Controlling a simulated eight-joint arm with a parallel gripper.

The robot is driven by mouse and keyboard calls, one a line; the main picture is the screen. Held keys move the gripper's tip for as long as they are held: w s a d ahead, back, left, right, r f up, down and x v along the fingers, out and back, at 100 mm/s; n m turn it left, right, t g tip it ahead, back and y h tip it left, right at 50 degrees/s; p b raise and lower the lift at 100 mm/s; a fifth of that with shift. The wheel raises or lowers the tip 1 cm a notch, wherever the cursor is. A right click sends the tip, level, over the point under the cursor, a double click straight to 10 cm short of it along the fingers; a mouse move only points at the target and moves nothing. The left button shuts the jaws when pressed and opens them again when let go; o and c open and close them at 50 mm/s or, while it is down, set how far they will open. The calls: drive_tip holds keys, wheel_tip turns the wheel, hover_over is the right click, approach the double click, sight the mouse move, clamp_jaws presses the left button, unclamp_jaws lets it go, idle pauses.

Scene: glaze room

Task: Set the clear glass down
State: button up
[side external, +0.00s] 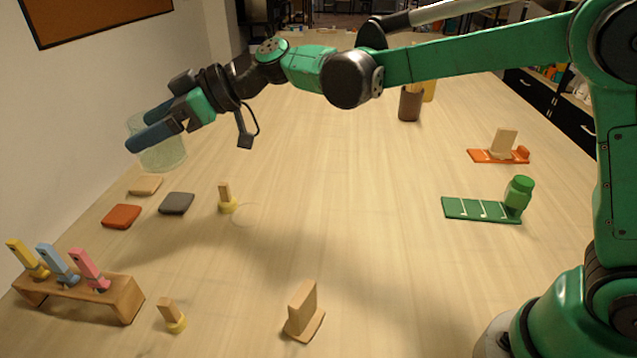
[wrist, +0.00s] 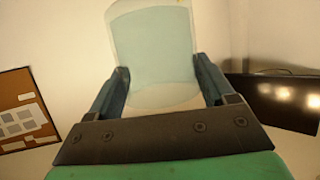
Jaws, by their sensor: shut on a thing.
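The clear glass (side external: 163,155) is a wide see-through tumbler at the upper left of the side external view, partly hidden by my fingers. My gripper (side external: 138,130) is shut on it, with one finger on each side. In the wrist view the glass (wrist: 155,50) stands between the two fingers of my gripper (wrist: 158,92) and looks empty. The glass is near the wall end of the table (side external: 330,170).
Near the glass lie a tan tile (side external: 145,185), a red tile (side external: 121,216) and a grey tile (side external: 177,203). A wooden rack (side external: 90,293) with coloured tools is at front left. A small wooden stamp (side external: 226,200) stands near mid-table. The table's middle is clear.

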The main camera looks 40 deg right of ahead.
drive_tip(key=s+a+n+g+y, duration=0.1)
drive_tip(key=s+a+n+g, duration=0.35)
drive_tip(key=s, duration=0.35)
drive_tip(key=s+a+n+g, duration=0.3)
drive_tip(key=s+n+g, duration=0.15)
drive_tip(key=s, duration=0.45)
drive_tip(key=shift+g, duration=0.5)
wheel_tip(320, 180, down, 15)
drive_tip(key=shift+d+f, duration=0.1)
drive_tip(key=shift+d, duration=0.05)
drive_tip(key=shift+f, duration=2.05)
drive_tip(key=shift+f, duration=0.15)
drive_tip(key=o, duration=1.4)
drive_tip(key=shift+c, duration=0.2)
